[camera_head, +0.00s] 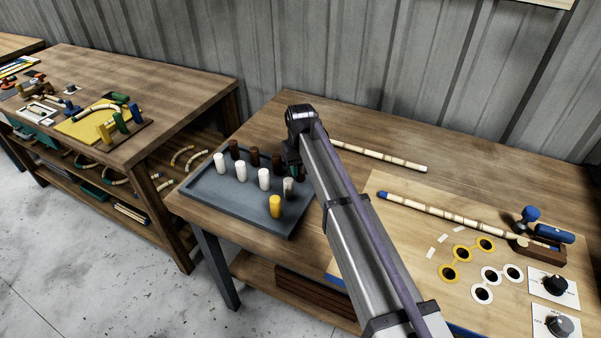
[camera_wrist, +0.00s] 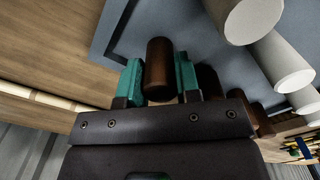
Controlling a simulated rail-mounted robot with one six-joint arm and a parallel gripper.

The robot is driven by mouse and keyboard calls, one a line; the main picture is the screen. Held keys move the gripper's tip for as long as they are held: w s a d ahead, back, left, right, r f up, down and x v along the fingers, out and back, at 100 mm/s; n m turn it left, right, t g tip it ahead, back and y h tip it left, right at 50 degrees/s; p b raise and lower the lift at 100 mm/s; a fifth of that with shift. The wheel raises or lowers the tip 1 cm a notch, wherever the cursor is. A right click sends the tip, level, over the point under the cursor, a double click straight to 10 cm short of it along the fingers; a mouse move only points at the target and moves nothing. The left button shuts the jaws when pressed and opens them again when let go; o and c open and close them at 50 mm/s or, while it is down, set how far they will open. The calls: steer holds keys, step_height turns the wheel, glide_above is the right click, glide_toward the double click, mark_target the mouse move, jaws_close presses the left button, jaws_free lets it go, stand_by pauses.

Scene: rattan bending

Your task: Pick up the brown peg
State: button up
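The brown peg (camera_wrist: 159,66) is upright between the two teal fingertips of my gripper (camera_wrist: 159,82) in the wrist view. The fingers lie close against both its sides, with no clear gap. I cannot tell whether its lower end touches the tray. In the head view my gripper (camera_head: 294,168) is low over the right back part of the grey tray (camera_head: 241,216), and my arm hides much of it. Two other brown pegs, one at the back left (camera_head: 234,149) and one closer to my gripper (camera_head: 254,157), stand in the tray.
White pegs (camera_head: 241,171) stand in front of the brown ones; a yellow peg (camera_head: 275,207) stands near the tray's front. A pale peg (camera_head: 288,187) is close to my gripper. A rattan pole (camera_head: 385,156) lies behind my arm. The tray's front left is clear.

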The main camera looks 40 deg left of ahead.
steer(key=c, duration=0.3)
steer(key=shift+c, duration=0.2)
